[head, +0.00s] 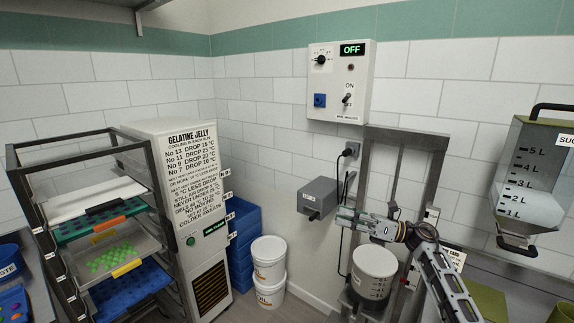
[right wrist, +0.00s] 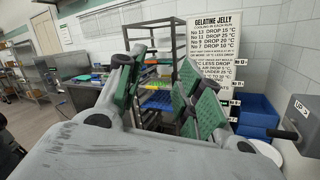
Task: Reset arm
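My right arm comes in from the lower right in the head view. My right gripper (head: 350,218) points left, above the white bucket with grey markings on the stand and just below the grey wall box. In the right wrist view my right gripper (right wrist: 160,92) has its two green-padded fingers spread wide apart with nothing between them. The rack and the cooling cabinet show beyond the fingers. My left gripper is not in view.
A control box (head: 338,82) on the wall reads OFF. A grey box (head: 317,197) with a lever sits close to the gripper. A metal frame (head: 436,150) stands behind the arm. A tray rack (head: 150,190), a cabinet (head: 205,270) and white buckets (head: 269,250) stand left. A measuring hopper (head: 532,165) hangs right.

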